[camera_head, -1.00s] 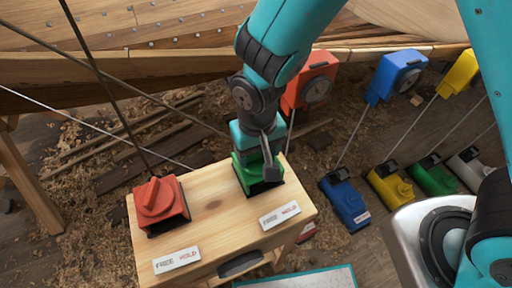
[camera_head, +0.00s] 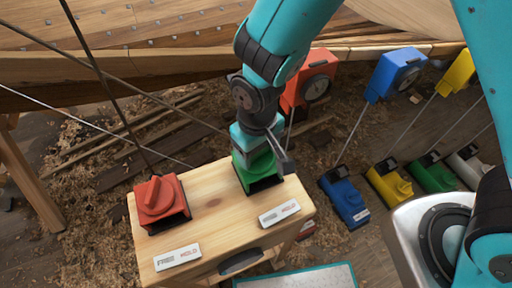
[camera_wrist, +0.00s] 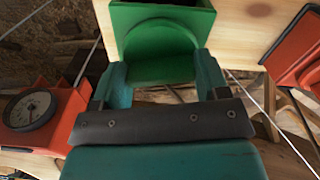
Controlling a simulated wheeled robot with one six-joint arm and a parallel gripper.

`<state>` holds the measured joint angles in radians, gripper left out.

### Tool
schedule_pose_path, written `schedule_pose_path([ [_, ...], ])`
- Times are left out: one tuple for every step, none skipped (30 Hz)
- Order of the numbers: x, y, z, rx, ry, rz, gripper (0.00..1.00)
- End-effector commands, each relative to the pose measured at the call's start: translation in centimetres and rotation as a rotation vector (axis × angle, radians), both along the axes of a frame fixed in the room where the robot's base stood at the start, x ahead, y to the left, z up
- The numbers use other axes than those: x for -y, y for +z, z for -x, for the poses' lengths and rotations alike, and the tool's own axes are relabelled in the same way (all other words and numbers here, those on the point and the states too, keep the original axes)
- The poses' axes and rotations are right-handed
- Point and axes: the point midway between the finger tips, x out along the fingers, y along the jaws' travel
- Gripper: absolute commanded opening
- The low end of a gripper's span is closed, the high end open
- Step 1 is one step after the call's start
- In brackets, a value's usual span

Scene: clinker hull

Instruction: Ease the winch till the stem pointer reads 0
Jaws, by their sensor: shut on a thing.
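A green winch (camera_head: 258,174) stands at the back right of a wooden bench top. My gripper (camera_wrist: 160,78) is shut on its round green knob (camera_wrist: 158,48), with one teal finger on each side in the wrist view. In the head view my wrist hides most of the knob. A red winch (camera_head: 160,203) with a raised bar knob sits at the bench's left; its edge shows in the wrist view (camera_wrist: 303,48). A red gauge box (camera_head: 306,72) with a round dial stands behind my wrist. Its dial (camera_wrist: 29,110) shows in the wrist view, but I cannot read it. I cannot identify the stem pointer.
FREE/HOLD labels lie before the red winch (camera_head: 178,257) and the green winch (camera_head: 280,213). Taut lines run across the left towards the planked hull (camera_head: 120,70). Blue (camera_head: 345,200), yellow, green and grey units stand on the floor at right, lines rising from them.

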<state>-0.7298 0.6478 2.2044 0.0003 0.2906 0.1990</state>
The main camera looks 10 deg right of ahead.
Motion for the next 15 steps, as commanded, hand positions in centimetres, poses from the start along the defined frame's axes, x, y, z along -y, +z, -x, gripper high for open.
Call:
schedule_pose_path([
  [-0.15, 0.15, -0.08, 0.003, 0.001, -0.004, 0.44],
  [-0.15, 0.15, -0.08, 0.003, 0.001, -0.004, 0.75],
  [-0.15, 0.15, -0.08, 0.003, 0.001, -0.004, 0.84],
  [-0.13, 0.14, -0.07, 0.003, 0.0, -0.004, 0.91],
  [-0.12, 0.13, -0.07, 0.002, 0.0, -0.004, 0.94],
  [-0.11, 0.11, -0.06, 0.002, 0.0, -0.004, 0.94],
  [-0.09, 0.1, -0.06, 0.002, 0.0, -0.003, 0.94],
  [-0.08, 0.09, -0.05, 0.002, -0.001, -0.002, 0.94],
  [-0.07, 0.08, -0.05, 0.002, -0.001, -0.002, 0.94],
  [-0.06, 0.07, -0.05, 0.002, -0.001, -0.002, 0.94],
  [-0.05, 0.07, -0.04, 0.001, -0.001, -0.002, 0.94],
  [-0.05, 0.09, -0.04, 0.001, -0.001, -0.002, 0.94],
  [-0.05, 0.16, -0.04, 0.002, -0.001, -0.002, 0.94],
  [-0.05, 0.29, -0.05, 0.002, -0.001, -0.002, 0.94],
  [-0.07, 0.55, -0.08, 0.003, -0.001, -0.003, 0.94],
])
